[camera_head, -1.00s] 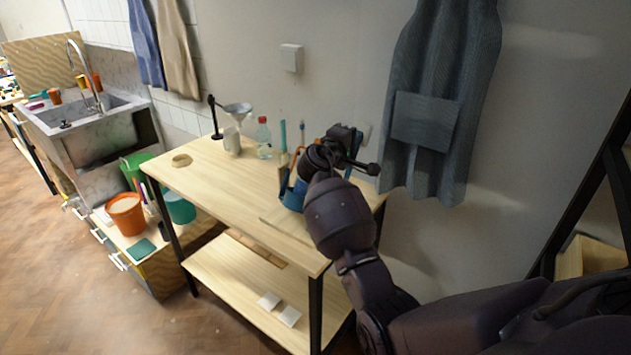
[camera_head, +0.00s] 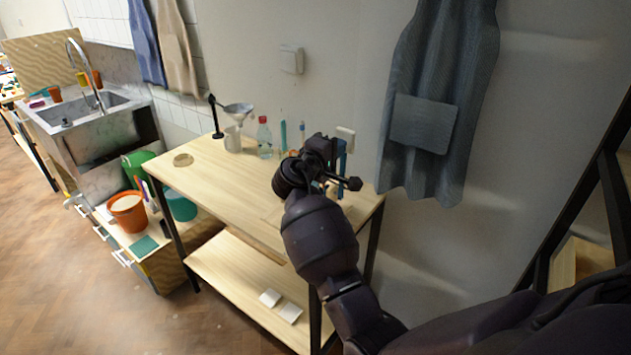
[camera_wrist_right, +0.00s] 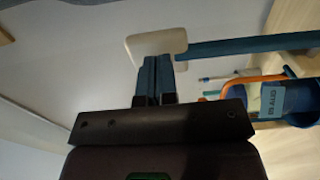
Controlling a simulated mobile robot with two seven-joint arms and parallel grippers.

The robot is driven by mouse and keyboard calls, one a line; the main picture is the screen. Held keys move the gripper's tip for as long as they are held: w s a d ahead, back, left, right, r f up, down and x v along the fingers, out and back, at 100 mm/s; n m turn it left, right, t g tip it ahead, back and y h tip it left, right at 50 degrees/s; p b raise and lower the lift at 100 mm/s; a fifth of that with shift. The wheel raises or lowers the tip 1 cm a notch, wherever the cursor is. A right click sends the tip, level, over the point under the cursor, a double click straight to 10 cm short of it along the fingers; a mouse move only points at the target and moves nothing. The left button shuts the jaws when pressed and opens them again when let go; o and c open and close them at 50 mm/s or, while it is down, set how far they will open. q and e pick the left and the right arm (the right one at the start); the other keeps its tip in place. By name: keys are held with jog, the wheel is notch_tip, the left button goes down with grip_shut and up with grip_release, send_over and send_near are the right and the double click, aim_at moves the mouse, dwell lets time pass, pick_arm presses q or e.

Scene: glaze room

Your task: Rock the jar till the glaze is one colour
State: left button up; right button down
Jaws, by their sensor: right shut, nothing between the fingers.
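No vessel is plainly recognisable as a glaze jar. A clear bottle with a red cap (camera_head: 264,140) stands upright at the back of the wooden table, with pale bluish contents low in it. My right gripper (camera_head: 325,147) is over the table's back right part, to the right of the bottle and apart from it. In the right wrist view its fingers (camera_wrist_right: 154,75) are shut and empty, in front of a white rounded wall plate (camera_wrist_right: 156,42); I cannot tell if they touch it. My left gripper is not in view.
A blue container (camera_wrist_right: 292,97) with a label and long tools is right of the fingers, mostly hidden by my arm in the head view. A white jug (camera_head: 232,140) and a funnel (camera_head: 238,108) on a stand are left of the bottle. The table's left front (camera_head: 215,180) is clear.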

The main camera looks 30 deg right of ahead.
jog(key=shift+s+a, duration=0.15)
jog(key=shift+a, duration=0.15)
jog(key=v, duration=0.5)
dwell(0.4)
